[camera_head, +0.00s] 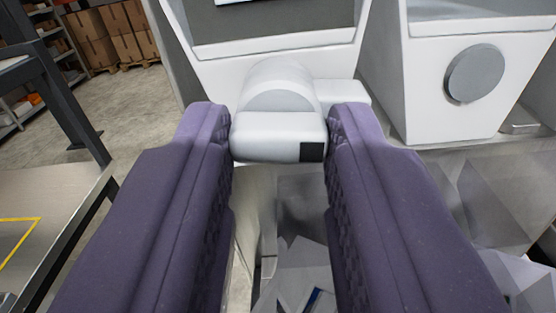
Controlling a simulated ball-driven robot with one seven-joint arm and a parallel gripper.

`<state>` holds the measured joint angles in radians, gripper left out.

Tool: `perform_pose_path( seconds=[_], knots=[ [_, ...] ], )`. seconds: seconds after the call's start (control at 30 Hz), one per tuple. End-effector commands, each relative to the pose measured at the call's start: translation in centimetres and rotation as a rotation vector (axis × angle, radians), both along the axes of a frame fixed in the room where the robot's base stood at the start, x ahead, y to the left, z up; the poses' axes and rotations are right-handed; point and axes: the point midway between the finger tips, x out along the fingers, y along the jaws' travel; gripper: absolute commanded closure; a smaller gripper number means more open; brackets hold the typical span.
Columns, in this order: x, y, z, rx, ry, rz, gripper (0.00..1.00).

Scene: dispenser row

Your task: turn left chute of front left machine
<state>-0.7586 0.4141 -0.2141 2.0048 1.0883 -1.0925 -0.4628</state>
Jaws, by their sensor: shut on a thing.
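The white machine (226,62) stands straight ahead, with a dark grey panel on its upper front. Its white chute (270,130) sticks out toward me from a rounded housing (282,82), with a small black square at the right of its front face. My gripper (279,138) has two purple padded fingers, one on each side of the chute, shut on it. The sides of the chute are hidden by the fingers.
A second white machine (408,98) with a round grey disc (474,74) stands at the right. Clear bins (500,190) lie below. A metal table (50,215) is at the left. Shelving and cardboard boxes (108,38) stand behind, across open floor.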

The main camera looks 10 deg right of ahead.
Motion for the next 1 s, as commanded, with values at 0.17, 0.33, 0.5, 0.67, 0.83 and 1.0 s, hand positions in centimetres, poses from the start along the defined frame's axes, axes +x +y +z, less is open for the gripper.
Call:
perform_pose_path(
  seconds=[0.17,0.33,0.5,0.67,0.83,1.0],
  knots=[
    [0.0,-0.02,-0.35,0.119,-0.044,0.0,0.99],
    [0.02,-0.04,-0.31,0.228,-0.084,-0.001,0.99],
    [0.01,-0.04,-0.27,0.309,-0.112,-0.001,0.99],
    [0.0,-0.04,-0.18,0.357,-0.129,-0.001,0.99],
    [0.01,-0.04,-0.06,0.378,-0.137,-0.001,0.99],
    [0.01,-0.03,-0.02,0.382,-0.138,-0.001,0.99]
  ],
)
